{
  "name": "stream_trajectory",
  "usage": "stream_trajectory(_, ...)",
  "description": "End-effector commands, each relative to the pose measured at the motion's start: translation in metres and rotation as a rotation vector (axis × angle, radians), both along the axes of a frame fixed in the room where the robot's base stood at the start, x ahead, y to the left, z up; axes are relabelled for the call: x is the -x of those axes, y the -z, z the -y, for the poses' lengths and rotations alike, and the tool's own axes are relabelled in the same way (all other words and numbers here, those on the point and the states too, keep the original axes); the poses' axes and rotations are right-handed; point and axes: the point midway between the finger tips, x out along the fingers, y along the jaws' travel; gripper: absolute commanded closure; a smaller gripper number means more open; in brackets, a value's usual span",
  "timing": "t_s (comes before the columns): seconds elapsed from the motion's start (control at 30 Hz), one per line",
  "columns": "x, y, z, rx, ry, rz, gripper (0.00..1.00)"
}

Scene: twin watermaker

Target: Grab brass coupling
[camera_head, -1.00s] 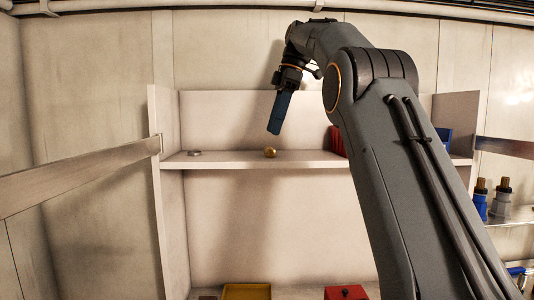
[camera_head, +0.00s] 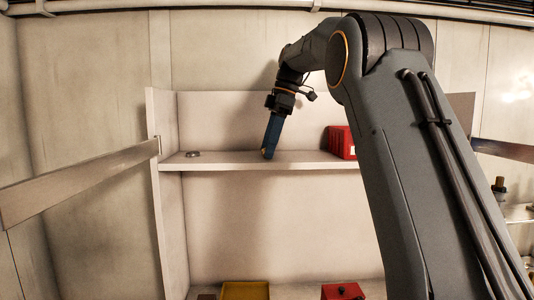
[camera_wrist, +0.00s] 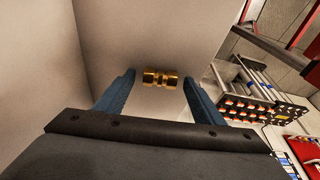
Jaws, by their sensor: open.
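The brass coupling (camera_wrist: 161,78) is a small ribbed golden cylinder on the white shelf. In the wrist view it lies crosswise between and just beyond the tips of my two blue fingers. My gripper (camera_wrist: 160,80) is open, with a gap on each side of the coupling. In the head view my gripper (camera_head: 267,155) points down at the shelf, and its finger hides most of the coupling (camera_head: 264,153). I cannot tell from there whether the fingers touch the shelf.
The shelf (camera_head: 225,161) also holds a flat grey disc (camera_head: 193,154) at left and a red box (camera_head: 342,142) at right. Below are a yellow tray (camera_head: 245,291) and a red box with a knob (camera_head: 343,291). The shelf's left side wall stands beside the disc.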

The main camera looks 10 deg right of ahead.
Motion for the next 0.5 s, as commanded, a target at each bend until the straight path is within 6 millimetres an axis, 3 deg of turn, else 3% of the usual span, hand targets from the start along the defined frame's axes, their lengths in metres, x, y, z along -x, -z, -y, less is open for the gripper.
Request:
stream_trajectory(0.07, -0.0001, 0.0, 0.0001, 0.0, 0.0, 0.0, 0.41)
stream_trajectory(0.3, -0.0001, 0.0, 0.0002, 0.0, 0.001, 0.0, 0.81)
stream_trajectory(0.5, -0.0001, -0.0004, 0.0002, 0.0, 0.001, 0.0, 0.83)
